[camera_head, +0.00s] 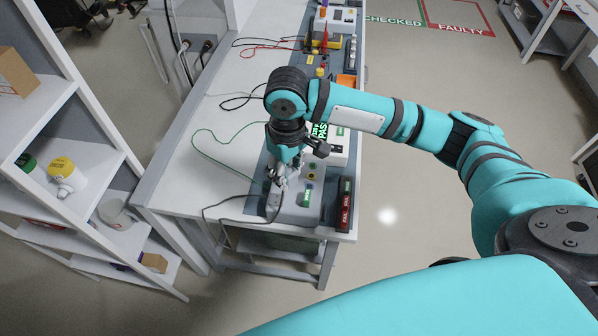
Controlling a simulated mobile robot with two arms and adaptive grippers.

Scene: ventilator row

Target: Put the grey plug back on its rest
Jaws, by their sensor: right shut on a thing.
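My right gripper (280,182) reaches down over the near end of the white bench (190,178), above a grey ventilator unit (296,212). It is shut on what appears to be the grey plug, which the fingers mostly hide. A dark cable loops from near the fingers over the bench's left side. I cannot tell whether the plug touches the unit, and I cannot make out its rest. My left gripper does not show.
A green wire (212,140) loops behind the gripper. More units (333,22) stand farther up the bench. White shelves (85,160) stand to the left.

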